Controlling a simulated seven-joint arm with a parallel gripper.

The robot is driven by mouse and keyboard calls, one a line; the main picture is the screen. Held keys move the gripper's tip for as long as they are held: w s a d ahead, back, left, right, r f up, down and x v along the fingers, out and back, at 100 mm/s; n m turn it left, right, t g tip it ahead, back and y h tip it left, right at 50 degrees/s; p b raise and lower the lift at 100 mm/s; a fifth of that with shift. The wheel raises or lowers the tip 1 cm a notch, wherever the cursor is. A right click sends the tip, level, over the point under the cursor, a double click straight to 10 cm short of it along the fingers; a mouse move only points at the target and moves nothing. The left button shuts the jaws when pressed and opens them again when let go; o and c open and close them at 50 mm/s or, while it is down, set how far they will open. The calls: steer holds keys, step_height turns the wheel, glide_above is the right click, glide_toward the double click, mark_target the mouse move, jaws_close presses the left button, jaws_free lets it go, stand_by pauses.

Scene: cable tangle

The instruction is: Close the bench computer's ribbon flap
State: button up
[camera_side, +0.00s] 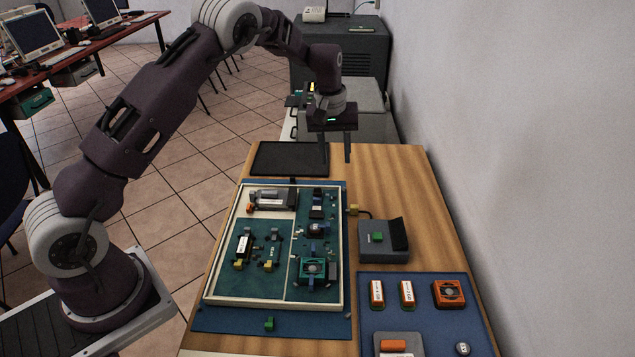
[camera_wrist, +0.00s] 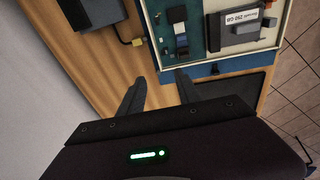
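The open bench computer is a cream-rimmed case (camera_side: 343,265) on a blue mat, with green boards, a grey drive and small modules inside. Ribbon-like blue parts sit by the modules, but I cannot make out a flap for certain. A grey box (camera_side: 375,252) right of the case has a raised black panel (camera_side: 398,233) and a green block; a cable with a yellow plug joins it toward the case. My gripper (camera_side: 337,155) is open and empty above the table's far end; its fingers (camera_wrist: 158,88) also show in the wrist view.
A flat black tray (camera_side: 290,158) lies behind the case, near the gripper. A blue mat (camera_side: 425,318) at the front right holds orange and grey parts. A green block (camera_side: 269,324) lies before the case. A white wall borders the right side; bare wood lies behind the grey box.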

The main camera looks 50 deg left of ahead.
steer(key=g, duration=0.2)
glide_toward(318, 188)
step_height(318, 188, down, 8)
steer(key=shift+s+a+f, duration=0.1)
steer(key=shift+a, duration=0.05)
steer(key=shift+t, duration=0.3)
jaws_close()
